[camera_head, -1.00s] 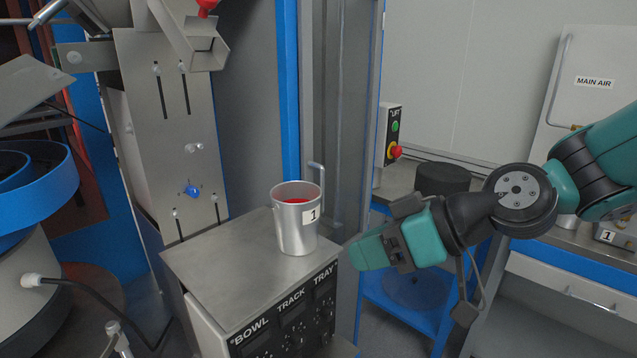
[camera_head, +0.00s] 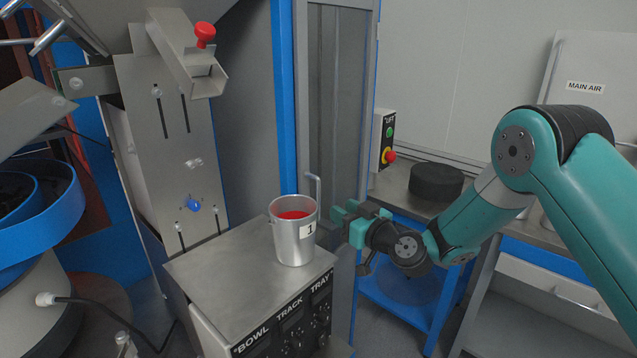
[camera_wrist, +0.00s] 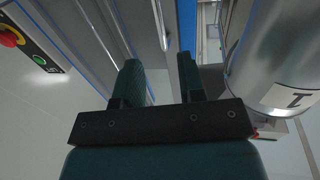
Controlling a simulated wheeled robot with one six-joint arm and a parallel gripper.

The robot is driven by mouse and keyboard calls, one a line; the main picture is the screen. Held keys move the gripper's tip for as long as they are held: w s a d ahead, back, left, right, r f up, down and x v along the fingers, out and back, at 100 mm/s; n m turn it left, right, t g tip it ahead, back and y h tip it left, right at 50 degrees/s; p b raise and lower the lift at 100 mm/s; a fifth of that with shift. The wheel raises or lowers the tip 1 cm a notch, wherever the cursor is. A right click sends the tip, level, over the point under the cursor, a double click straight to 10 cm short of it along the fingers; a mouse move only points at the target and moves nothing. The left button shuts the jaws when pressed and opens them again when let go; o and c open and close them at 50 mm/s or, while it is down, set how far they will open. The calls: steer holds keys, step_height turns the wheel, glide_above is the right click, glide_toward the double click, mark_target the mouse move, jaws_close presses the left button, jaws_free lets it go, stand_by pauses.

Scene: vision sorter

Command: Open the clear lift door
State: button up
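The clear lift door (camera_head: 335,95) is a tall see-through panel in a grey frame beside a blue post. A bent grey rod that looks like its handle (camera_head: 314,185) stands out near its lower part, just behind the metal cup; its lower part is hidden. My gripper (camera_head: 343,214) is right of the cup and close to this rod, in front of the door. In the wrist view, my two dark green fingers (camera_wrist: 158,75) are apart with nothing seen held between them. A grey rod (camera_wrist: 160,22) shows beyond the fingertips. I cannot tell whether anything touches.
A metal cup (camera_head: 293,240) labelled 1, with red contents, stands on a steel box top (camera_head: 230,275) close to my gripper; it looms at right in the wrist view (camera_wrist: 275,70). A lift button box (camera_head: 384,140) and a black round block (camera_head: 436,181) are right of the door.

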mark_target(318, 195)
steer(key=p+x, duration=0.3)
steer(key=x, duration=0.7)
steer(key=shift+c, duration=0.4)
jaws_close()
